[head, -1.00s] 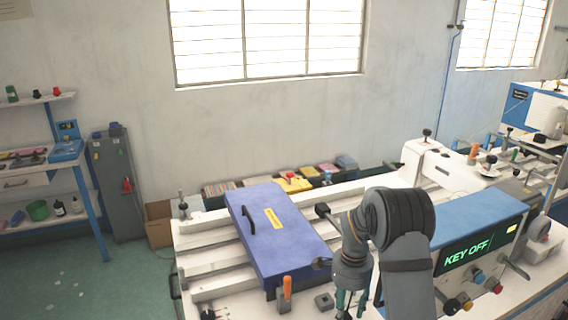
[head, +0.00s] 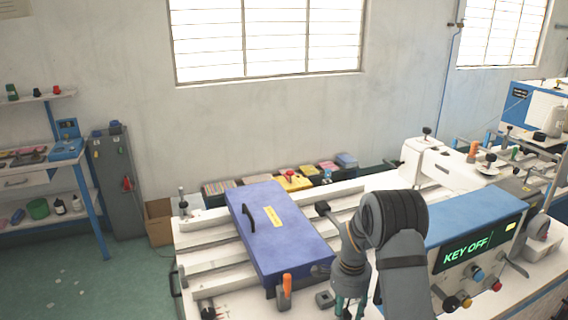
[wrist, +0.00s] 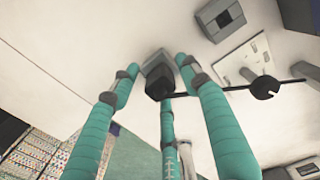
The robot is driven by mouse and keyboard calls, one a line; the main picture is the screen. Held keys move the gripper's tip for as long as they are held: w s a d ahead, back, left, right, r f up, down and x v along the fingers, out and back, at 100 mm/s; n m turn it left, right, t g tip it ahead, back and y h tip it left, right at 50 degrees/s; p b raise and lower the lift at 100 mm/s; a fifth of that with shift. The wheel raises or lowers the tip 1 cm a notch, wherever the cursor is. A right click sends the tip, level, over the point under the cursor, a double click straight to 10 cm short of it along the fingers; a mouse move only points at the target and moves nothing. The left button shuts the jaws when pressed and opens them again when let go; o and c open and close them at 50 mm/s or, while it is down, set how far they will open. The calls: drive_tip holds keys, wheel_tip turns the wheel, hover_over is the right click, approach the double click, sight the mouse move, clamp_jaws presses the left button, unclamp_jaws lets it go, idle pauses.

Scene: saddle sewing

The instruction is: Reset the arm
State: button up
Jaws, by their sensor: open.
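My arm reaches down over the white machine table (head: 205,290) in the head view. My gripper (head: 348,306) hangs low beside the blue-purple lidded panel (head: 275,235), partly cut off by the bottom edge. A dark knob on a thin black rod (wrist: 265,88) shows to the right of the fingers. A small grey block lies beyond the fingertips.
An orange-handled tool (head: 286,285) stands by the panel's front corner. Boxes of colored items (head: 295,182) line the wall. Open floor (head: 75,285) lies at the left.

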sight(346, 309)
wheel_tip(346, 309, up, 4)
drive_tip(key=p, duration=0.3)
drive_tip(key=shift+w, duration=0.15)
drive_tip(key=shift+s+p, duration=0.2)
drive_tip(key=shift+p, duration=0.45)
drive_tip(key=shift+w+r+p, duration=0.15)
drive_tip(key=shift+r+p, duration=0.6)
drive_tip(key=shift+p, duration=0.05)
